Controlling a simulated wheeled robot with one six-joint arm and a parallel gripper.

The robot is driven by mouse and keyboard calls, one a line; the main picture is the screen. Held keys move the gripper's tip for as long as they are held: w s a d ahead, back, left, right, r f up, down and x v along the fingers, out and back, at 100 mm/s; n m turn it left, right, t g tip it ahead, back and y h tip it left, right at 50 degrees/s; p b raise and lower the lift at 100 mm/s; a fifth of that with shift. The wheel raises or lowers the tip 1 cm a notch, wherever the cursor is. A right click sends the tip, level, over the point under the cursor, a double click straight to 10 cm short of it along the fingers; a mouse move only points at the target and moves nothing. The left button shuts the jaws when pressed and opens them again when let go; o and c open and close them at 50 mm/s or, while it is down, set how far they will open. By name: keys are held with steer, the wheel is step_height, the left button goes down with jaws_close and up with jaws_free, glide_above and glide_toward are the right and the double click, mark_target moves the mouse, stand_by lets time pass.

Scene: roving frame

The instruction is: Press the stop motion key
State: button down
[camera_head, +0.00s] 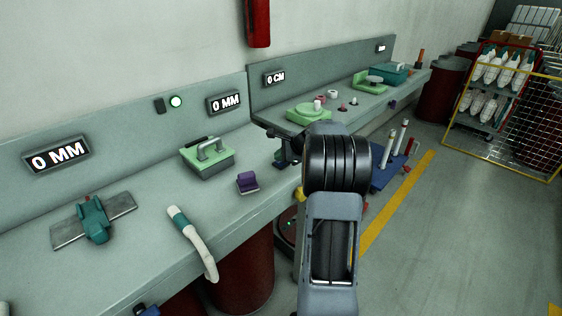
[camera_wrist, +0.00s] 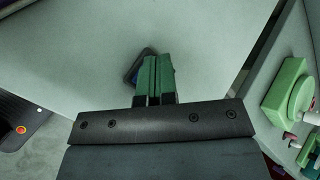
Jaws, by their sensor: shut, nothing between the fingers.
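My gripper (camera_head: 283,160) is over the front part of the grey bench, right of the purple block. In the wrist view its green fingers (camera_wrist: 155,62) are shut together with nothing between them. A small dark housing (camera_wrist: 132,72) with a bit of blue showing lies at the fingertips. It may be the stop motion key, but I see no label. The fingers hide most of it, and I cannot tell whether they touch it.
The bench carries a purple block (camera_head: 247,182), a green box with a handle (camera_head: 208,158), a white-and-teal curved handle (camera_head: 193,240) and a teal clamp (camera_head: 94,220). A green round-topped device (camera_head: 308,112) stands farther along. Displays line the back panel.

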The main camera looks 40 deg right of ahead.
steer(key=shift+r+p, duration=0.6)
steer(key=shift+r, duration=0.2)
step_height(320, 180, up, 5)
steer(key=p, duration=0.4)
stand_by(0.9)
